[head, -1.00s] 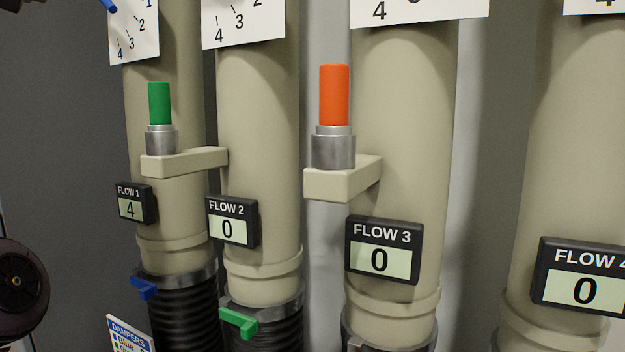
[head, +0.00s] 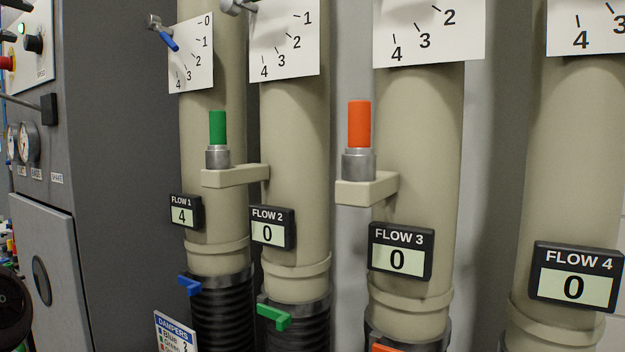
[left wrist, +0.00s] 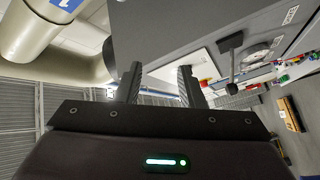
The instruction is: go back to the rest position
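My left gripper (left wrist: 160,82) shows in the left wrist view with its two dark fingers spread apart and nothing between them. It points toward the grey cabinet and the upper part of the room. In the head view only a dark round part of my left arm shows at the lower left edge, and its fingers are not clear there. My right gripper is in neither view.
Beige pipes (head: 420,130) stand to the right, with a green-topped post (head: 217,128) and an orange-topped post (head: 359,125) on brackets. A grey cabinet (head: 100,130) with gauges stands at left.

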